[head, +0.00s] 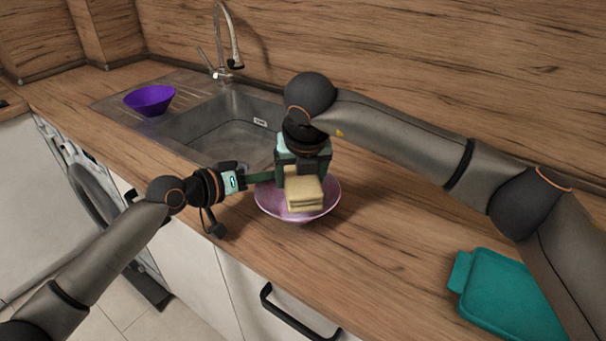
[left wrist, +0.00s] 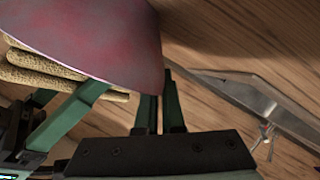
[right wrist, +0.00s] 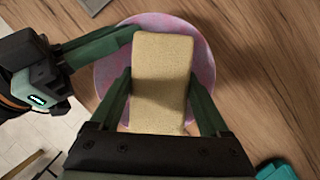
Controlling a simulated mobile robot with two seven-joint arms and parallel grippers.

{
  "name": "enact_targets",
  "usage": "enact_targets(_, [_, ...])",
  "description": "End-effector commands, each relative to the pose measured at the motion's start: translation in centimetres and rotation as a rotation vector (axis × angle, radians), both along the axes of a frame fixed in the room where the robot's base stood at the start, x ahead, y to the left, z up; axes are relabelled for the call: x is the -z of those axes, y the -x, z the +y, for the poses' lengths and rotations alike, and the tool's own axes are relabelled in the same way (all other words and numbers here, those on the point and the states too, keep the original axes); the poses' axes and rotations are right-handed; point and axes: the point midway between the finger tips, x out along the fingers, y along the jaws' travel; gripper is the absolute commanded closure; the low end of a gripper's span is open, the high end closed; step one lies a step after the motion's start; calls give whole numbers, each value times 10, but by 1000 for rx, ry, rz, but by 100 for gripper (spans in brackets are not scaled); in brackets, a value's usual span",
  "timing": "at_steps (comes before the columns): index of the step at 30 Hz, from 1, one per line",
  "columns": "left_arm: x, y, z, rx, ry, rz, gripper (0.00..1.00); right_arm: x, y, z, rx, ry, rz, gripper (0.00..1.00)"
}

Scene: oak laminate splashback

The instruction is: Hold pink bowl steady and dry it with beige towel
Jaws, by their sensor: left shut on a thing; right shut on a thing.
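The pink bowl (head: 331,192) stands on the wooden counter in front of the sink. My left gripper (head: 262,178) comes from the left and is shut on the bowl's rim; the left wrist view shows its fingers (left wrist: 160,110) closed at the edge of the bowl (left wrist: 100,35). My right gripper (head: 302,178) is above the bowl, shut on the folded beige towel (head: 304,195). In the right wrist view the towel (right wrist: 162,80) sits between both fingers, over the bowl (right wrist: 203,60). The towel hides much of the bowl's inside, so contact between them is hard to tell.
A purple bowl (head: 150,101) stands on the drainboard left of the sink basin (head: 225,130). The faucet (head: 222,70) rises behind it. A teal board-like item (head: 508,300) lies at the front right.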

Motion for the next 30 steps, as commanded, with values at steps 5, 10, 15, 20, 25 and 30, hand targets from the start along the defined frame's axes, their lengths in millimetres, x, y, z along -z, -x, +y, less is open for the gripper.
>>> enact_targets(5, [1,0,0,1,0,2,100,-1,1,8,-1,-1,-2,89])
enact_targets(10, [1,0,0,0,-1,2,100,0,0,4,0,0,-2,89])
enact_targets(15, [1,0,0,0,-1,2,100,0,-1,-5,1,-1,-1,89])
enact_targets(20, [1,0,0,-1,-2,2,100,2,-2,-15,0,0,0,89])
enact_targets(25, [1,0,1,-1,-2,2,100,2,-3,-19,0,0,1,89])
enact_targets(30, [1,0,1,-1,-2,3,100,2,-2,-12,-2,1,1,89])
